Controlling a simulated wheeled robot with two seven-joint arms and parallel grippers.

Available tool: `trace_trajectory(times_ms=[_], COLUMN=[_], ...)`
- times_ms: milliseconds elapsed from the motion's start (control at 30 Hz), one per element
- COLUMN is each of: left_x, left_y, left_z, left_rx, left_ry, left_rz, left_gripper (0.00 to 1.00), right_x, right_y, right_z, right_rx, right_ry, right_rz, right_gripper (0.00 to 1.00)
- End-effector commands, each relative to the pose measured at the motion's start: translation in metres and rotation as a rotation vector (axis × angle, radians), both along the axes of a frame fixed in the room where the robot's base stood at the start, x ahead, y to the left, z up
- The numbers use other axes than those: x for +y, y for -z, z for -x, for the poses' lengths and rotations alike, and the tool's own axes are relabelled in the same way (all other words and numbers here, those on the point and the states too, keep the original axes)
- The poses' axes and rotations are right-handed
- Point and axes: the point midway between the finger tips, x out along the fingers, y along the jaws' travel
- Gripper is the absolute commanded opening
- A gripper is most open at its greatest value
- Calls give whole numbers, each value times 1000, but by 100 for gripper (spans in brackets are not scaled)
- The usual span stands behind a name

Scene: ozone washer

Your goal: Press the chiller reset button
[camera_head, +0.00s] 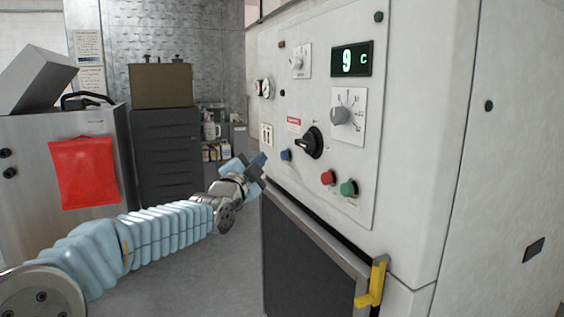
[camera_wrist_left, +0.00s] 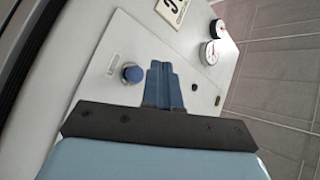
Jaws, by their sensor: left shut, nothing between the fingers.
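Red (camera_head: 328,177) and green (camera_head: 349,188) buttons sit lower right. I cannot read which is labelled chiller reset. My left gripper (camera_head: 259,159) is shut and empty, just left of the blue button. In the wrist view its closed fingers (camera_wrist_left: 162,72) are beside the button, seemingly apart from it.
A display (camera_head: 352,59) reads 9 C. A grey knob (camera_head: 341,116) is below it, and gauges (camera_wrist_left: 208,52) are near the panel's edge. A dark door with a yellow handle (camera_head: 375,282) is beneath. A steel cabinet with a red sheet (camera_head: 84,172) stands left; floor between is clear.

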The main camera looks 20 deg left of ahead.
Motion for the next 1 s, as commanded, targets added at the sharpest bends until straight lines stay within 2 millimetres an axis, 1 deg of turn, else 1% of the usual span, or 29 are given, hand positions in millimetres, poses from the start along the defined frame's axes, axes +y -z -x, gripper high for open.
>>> trace_trajectory(times_ms=[33, 300, 1000], left_x=[4, 16, 17], left_y=[3, 1, 0], left_z=[4, 20, 20], left_rx=[-2, 0, 1], left_ry=[-1, 0, 1], left_rz=[-1, 0, 0], left_gripper=[0, 0, 0], right_x=[0, 0, 0], right_y=[6, 14, 13], right_z=[0, 0, 0], right_rx=[0, 0, 0], right_ry=[0, 0, 0], right_rz=[0, 0, 0], right_gripper=[43, 43, 43])
